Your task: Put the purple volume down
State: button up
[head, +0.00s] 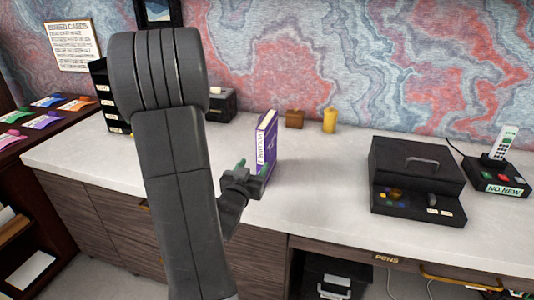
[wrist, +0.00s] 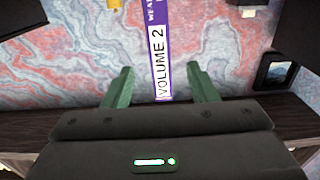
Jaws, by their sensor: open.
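The purple volume (head: 267,140) stands upright on the pale desk top (head: 320,185) in the head view, its white-labelled spine turned toward my gripper. In the wrist view the volume's spine (wrist: 160,45) reads "VOLUME 2" and lies between the two green fingers, with a gap on each side. My gripper (head: 251,168) is open, low at the near side of the volume. In the wrist view my gripper (wrist: 160,70) shows its fingers spread wide and holding nothing. The volume's lower far side is hidden in the head view.
A brown block (head: 294,119) and a yellow cylinder (head: 329,120) stand behind the volume, near the wall. A black box (head: 415,172) sits to the right, with a phone (head: 501,150) beyond it. A dark box (head: 221,106) stands behind my arm. The desk right of the volume is clear.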

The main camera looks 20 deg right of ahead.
aim_at(265, 146)
jog(key=p+x, duration=0.1)
jog(key=x, duration=1.1)
jog(key=shift+w+d, duration=0.15)
jog(key=shift+d, duration=0.05)
jog(key=shift+c, duration=0.4)
grip_shut()
